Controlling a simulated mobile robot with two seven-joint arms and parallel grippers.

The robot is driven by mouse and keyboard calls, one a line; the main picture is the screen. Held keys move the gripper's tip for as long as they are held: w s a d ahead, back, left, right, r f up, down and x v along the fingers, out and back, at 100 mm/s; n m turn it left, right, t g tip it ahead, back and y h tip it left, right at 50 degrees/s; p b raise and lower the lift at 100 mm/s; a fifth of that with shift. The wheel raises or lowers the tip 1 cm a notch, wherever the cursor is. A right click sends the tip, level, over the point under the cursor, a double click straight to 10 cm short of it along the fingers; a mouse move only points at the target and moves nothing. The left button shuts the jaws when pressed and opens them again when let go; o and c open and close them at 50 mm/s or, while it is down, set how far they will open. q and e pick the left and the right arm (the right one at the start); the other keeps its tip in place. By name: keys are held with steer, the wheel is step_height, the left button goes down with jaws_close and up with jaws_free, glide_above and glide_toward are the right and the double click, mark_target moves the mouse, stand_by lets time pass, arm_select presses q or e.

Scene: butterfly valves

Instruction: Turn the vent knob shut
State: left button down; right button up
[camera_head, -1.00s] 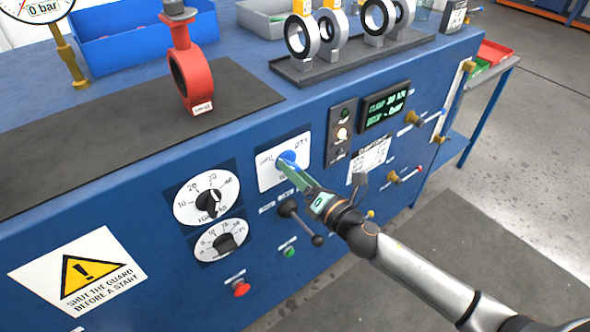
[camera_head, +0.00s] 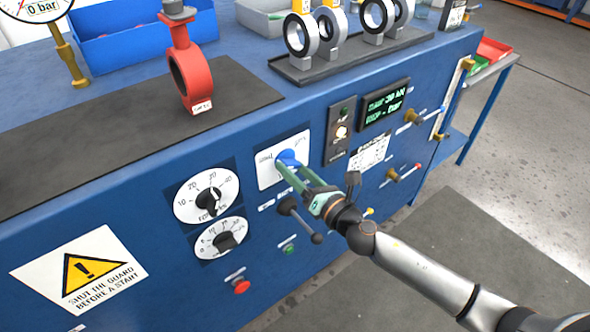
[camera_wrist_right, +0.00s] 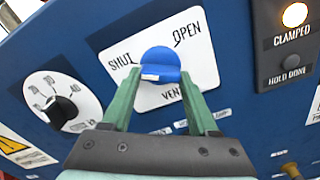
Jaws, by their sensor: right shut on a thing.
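The blue vent knob (camera_head: 288,158) sits on a white plate (camera_head: 270,173) on the front of the blue bench. In the right wrist view the knob (camera_wrist_right: 160,62) stands between the words SHUT at its left and OPEN at its upper right. A white mark shows on its lower left side. My right gripper (camera_head: 290,167) has its green fingers on either side of the knob, shut on it; the fingers also show in the right wrist view (camera_wrist_right: 160,78). My left gripper is not in view.
Two black dials (camera_head: 208,197) are left of the plate, with a lever (camera_head: 300,220) below it. A lamp panel (camera_head: 341,130) and a green display (camera_head: 384,106) are to its right. A red valve (camera_head: 188,70) stands on the bench top.

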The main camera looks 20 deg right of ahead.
steer(key=o, duration=1.4)
steer(key=shift+b+v, duration=1.6)
steer(key=shift+v, duration=4.65)
